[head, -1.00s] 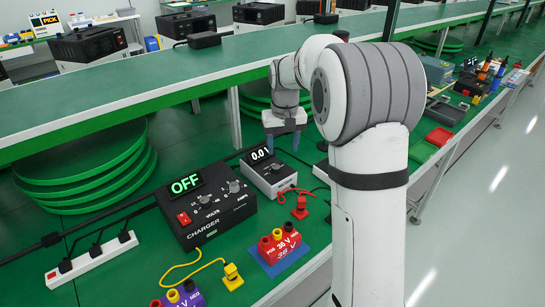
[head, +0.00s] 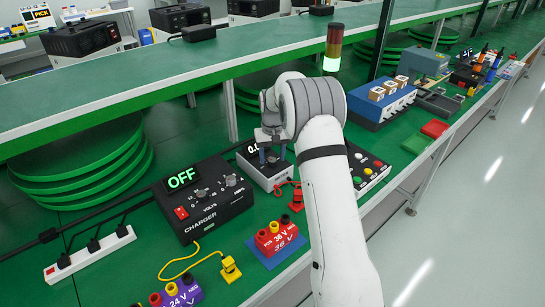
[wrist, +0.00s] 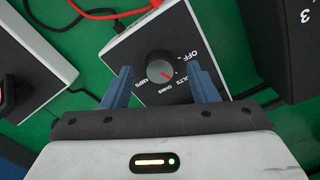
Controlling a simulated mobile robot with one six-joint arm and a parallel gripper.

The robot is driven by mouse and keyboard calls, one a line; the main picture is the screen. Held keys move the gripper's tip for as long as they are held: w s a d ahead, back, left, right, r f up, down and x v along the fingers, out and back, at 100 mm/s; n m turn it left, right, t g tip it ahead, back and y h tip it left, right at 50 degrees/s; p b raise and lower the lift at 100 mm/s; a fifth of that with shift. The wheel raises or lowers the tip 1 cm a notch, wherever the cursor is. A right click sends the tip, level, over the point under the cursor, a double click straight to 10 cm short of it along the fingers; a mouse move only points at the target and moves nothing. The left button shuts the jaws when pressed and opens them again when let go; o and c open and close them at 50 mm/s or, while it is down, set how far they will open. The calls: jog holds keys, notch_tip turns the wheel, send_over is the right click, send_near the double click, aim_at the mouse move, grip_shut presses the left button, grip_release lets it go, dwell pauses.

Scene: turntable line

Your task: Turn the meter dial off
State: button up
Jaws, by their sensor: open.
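The meter is a white box with a black face in the head view (head: 262,177); its lit display is partly hidden by my arm. In the wrist view the meter's black face (wrist: 139,57) shows a round grey dial (wrist: 160,67) with a red pointer mark. The mark points lower right, toward the VOLTS and OHMS labels, away from OFF; the exact setting is hard to tell. My gripper (wrist: 160,76) is open, with one blue finger on each side of the dial; contact cannot be told. In the head view my gripper (head: 270,158) is over the meter.
The black charger (head: 203,200) reading OFF stands left of the meter. A red plug (head: 296,196) on a red lead, the red 36 V block (head: 279,237) and a yellow plug (head: 230,268) lie in front. A button panel (head: 366,170) stands to the right.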

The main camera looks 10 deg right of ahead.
jog(key=shift+f, duration=0.45)
jog(key=shift+c, duration=0.3)
jog(key=c, duration=0.9)
